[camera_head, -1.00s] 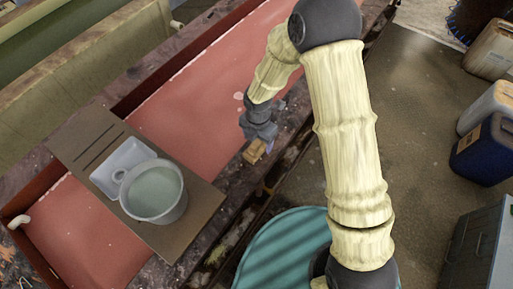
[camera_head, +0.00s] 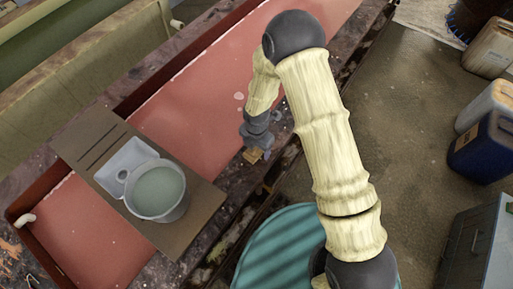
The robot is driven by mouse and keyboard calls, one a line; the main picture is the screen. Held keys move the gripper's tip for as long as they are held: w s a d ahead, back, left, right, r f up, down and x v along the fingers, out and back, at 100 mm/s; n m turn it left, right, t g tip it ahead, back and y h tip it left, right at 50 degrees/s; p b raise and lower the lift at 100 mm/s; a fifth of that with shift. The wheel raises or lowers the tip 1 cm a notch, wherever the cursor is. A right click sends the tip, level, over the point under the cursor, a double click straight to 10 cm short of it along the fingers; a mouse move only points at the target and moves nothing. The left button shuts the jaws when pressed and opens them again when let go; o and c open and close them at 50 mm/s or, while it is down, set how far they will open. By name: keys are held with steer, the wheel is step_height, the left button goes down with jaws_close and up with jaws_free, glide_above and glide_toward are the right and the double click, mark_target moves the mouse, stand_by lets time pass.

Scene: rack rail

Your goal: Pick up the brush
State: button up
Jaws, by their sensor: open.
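A small tan, block-like thing, which looks like the brush (camera_head: 252,156), is on the dark rail along the near edge of the red trough. It is small and partly covered by my gripper (camera_head: 257,146), so its handle and bristles cannot be made out. My gripper is open and points down right at it, with the dark grey wrist just above. Whether the fingers are around it or touching it cannot be told.
A brown board (camera_head: 190,232) lies across the red trough (camera_head: 205,105). It carries a white tray (camera_head: 118,163) and a grey bucket (camera_head: 157,190) of liquid. A teal ribbed drum top (camera_head: 275,250) is below my gripper. A blue container (camera_head: 485,148) stands on the floor at right.

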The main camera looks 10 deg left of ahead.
steer(key=c, duration=1.1)
steer(key=shift+r, duration=0.15)
step_height(320, 180, up, 10)
steer(key=b, duration=0.2)
steer(key=shift+b, duration=0.4)
steer(key=o, duration=0.4)
steer(key=shift+c, duration=1.3)
